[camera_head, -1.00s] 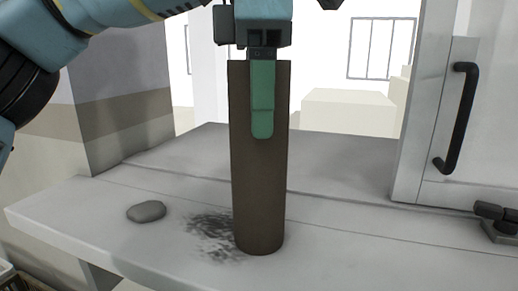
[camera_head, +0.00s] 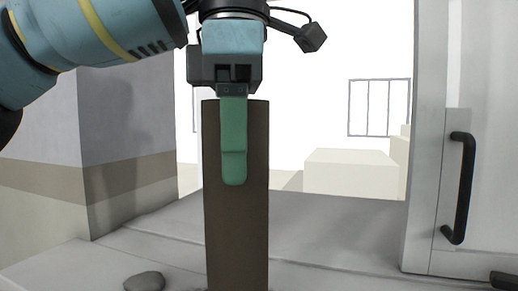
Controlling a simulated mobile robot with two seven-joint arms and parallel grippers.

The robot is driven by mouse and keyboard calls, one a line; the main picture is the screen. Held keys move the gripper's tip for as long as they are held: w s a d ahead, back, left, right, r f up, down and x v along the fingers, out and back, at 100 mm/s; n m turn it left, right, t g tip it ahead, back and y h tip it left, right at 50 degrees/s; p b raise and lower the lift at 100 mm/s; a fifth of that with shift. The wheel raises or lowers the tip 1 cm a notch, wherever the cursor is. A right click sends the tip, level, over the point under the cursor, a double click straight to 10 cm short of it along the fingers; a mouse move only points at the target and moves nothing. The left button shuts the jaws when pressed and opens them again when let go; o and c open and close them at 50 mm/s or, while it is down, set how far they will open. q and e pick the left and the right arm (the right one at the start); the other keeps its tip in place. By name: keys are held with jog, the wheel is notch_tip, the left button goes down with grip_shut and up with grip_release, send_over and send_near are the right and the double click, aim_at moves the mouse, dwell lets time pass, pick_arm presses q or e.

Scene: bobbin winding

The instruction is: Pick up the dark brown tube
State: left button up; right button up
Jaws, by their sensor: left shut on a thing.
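The dark brown tube (camera_head: 237,235) stands upright in the middle of the head view, over the grey counter (camera_head: 330,225). Its lower end runs down to the bottom edge of the picture, so I cannot tell whether it touches the counter. My left gripper (camera_head: 233,165) comes down from above and is shut on the tube's upper end. One green finger lies against the near side of the tube. The other finger is hidden by the tube. My right gripper is not in view.
A grey stone-like lump (camera_head: 145,281) lies on the counter at the lower left. A grey pillar (camera_head: 125,140) stands at the left. A pale cabinet door with a black handle (camera_head: 459,188) stands at the right. The counter between them looks clear.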

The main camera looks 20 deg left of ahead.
pick_arm(q)
jog(key=s+a+r, duration=0.1)
jog(key=s+a, duration=0.5)
jog(key=s, duration=0.4)
jog(key=shift+s+a, duration=0.15)
jog(key=shift+s, duration=0.1)
